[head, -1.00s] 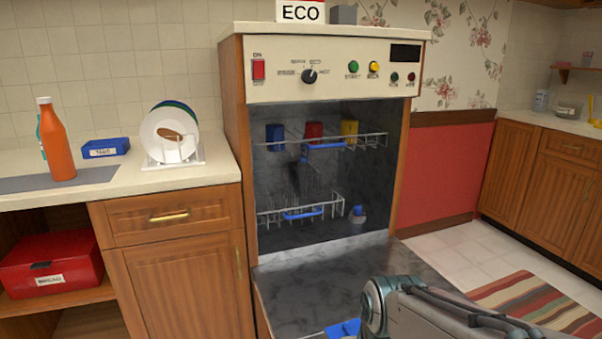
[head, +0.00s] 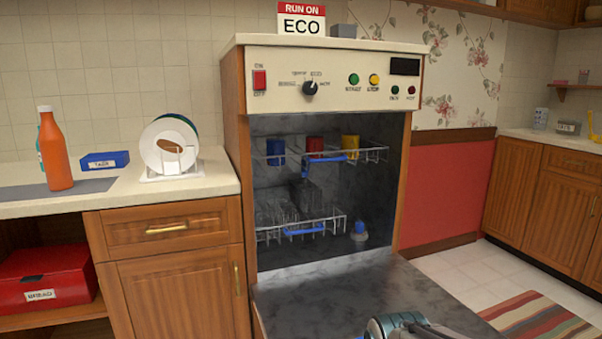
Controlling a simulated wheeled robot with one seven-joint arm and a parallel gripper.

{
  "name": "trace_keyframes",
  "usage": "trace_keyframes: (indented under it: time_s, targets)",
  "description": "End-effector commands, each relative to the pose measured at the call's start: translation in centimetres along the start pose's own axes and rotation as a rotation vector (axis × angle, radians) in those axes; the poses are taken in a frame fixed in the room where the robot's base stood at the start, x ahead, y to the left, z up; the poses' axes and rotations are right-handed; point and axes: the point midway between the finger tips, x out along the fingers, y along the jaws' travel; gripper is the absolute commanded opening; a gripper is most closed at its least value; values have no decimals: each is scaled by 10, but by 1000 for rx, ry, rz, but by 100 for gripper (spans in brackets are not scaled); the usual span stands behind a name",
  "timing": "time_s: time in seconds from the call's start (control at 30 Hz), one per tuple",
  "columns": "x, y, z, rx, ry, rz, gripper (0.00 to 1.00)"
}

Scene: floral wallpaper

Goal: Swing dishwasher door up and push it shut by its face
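The dishwasher stands in the middle of the head view, with a cream control panel (head: 335,84) and a dark marbled interior. Its door (head: 330,298) is swung down and lies open in front of the cavity, its marbled inner side facing up. The door's near end runs out of the bottom of the picture, and its outer face is hidden. Part of my arm (head: 398,325) shows at the bottom edge, over the door. My gripper is below the picture, so its fingers and any contact with the door are hidden.
An upper rack (head: 365,154) with blue, red and yellow cups and a lower rack (head: 300,228) sit inside the cavity. A wooden cabinet (head: 175,290) adjoins on the left. Free floor (head: 455,266) and a striped rug (head: 540,320) lie to the right.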

Motion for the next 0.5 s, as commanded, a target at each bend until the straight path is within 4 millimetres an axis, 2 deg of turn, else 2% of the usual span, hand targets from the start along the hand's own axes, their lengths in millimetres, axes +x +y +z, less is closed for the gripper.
trace_keyframes:
  time_s: [0.43,0.47,0.5]
  targets:
    - [0,0,0,0,0,0,0]
    - [0,0,0,0,0,0,3]
    - [0,0,0,0,0,0,14]
